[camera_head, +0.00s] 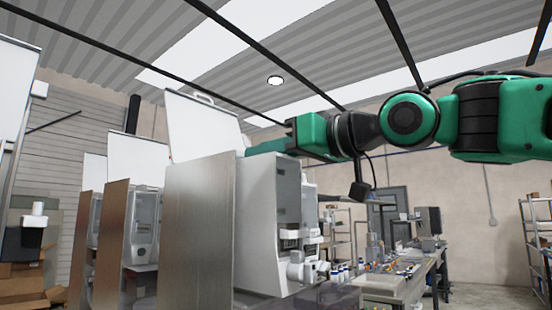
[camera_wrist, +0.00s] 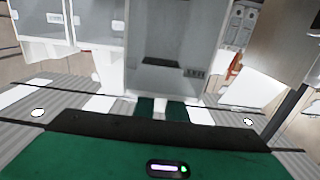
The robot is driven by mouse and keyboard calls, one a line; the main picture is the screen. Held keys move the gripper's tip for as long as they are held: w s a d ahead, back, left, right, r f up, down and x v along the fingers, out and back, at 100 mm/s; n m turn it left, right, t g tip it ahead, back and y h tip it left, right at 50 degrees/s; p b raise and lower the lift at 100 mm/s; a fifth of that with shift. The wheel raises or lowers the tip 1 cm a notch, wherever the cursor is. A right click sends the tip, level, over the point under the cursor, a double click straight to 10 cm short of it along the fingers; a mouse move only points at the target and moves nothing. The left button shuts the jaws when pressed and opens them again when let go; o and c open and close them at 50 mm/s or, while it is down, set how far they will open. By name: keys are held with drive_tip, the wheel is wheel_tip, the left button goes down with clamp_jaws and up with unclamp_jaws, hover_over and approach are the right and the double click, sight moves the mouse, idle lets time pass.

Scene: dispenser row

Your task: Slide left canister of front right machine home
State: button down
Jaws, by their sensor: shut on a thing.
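The front right machine (camera_head: 257,215) is the nearest white dispenser, with a white lid panel (camera_head: 200,125) raised at its top. My green gripper (camera_head: 268,147) reaches in from the right over the machine's top; its fingertips are hidden there. In the wrist view, which appears upside down, a grey box-like canister (camera_wrist: 165,55) fills the middle, with a dark slot in its face. My gripper (camera_wrist: 165,110) meets its edge with green-and-white fingers and is shut on it. I cannot tell how far in the canister sits, as its far end is hidden.
A tall metal partition (camera_head: 198,235) stands left of the machine. More dispensers (camera_head: 130,215) with partitions stand farther left. A cluttered workbench (camera_head: 400,280) and shelves are behind at right. Other clear canisters (camera_wrist: 100,22) show beside the held one.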

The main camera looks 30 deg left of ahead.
drive_tip(key=shift+a, duration=0.2)
idle(0.3)
drive_tip(key=shift+w+a+f, duration=0.15)
drive_tip(key=shift+a+f, duration=0.55)
drive_tip(key=shift+f, duration=0.1)
drive_tip(key=shift+f, duration=0.45)
drive_tip(key=c, duration=1.7)
unclamp_jaws()
drive_tip(key=shift+f, duration=0.15)
